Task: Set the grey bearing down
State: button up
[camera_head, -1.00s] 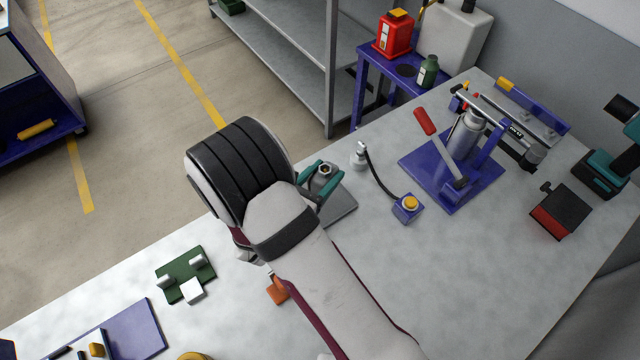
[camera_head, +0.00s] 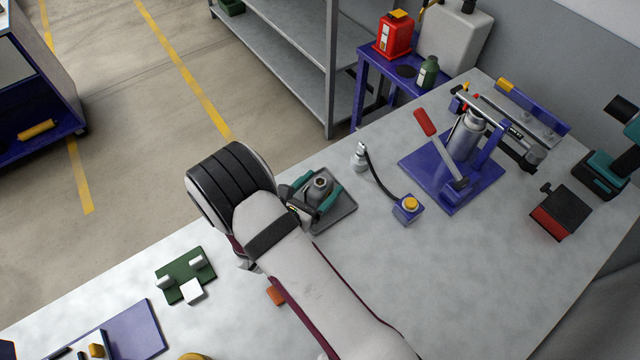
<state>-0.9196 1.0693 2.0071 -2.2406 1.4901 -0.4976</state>
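The grey bearing (camera_head: 320,184) is a grey block with a round raised collar. It is between the teal fingers of my gripper (camera_head: 313,194), one on each side of it. My gripper looks shut on it, though my wrist hides part of the grip. The bearing is over a shallow dark grey tray (camera_head: 345,212) on the workbench. I cannot tell whether its underside touches the tray.
Right of the tray stand a yellow-topped blue button box (camera_head: 408,209) with a black cable and a blue press (camera_head: 452,167) with a red handle. A green fixture (camera_head: 186,276) and an orange piece (camera_head: 276,296) lie nearer. The bench (camera_head: 480,290) is clear at front right.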

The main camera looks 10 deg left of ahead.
jog(key=shift+r, duration=0.15)
jog(key=v, duration=1.2)
jog(key=s+d+r+m+g+h, duration=0.1)
jog(key=d+r+m+g+h, duration=0.55)
jog(key=d+m, duration=0.8)
jog(key=s+d+r+m+g+y, duration=0.55)
jog(key=s+d+m+g, duration=0.4)
jog(key=m, duration=0.25)
jog(key=s+a+r+m+t+y, duration=0.2)
jog(key=s+a+m+y, duration=0.3)
jog(key=m+y, duration=0.3)
jog(key=shift+s+a+r+m, duration=0.3)
jog(key=shift+m, duration=0.95)
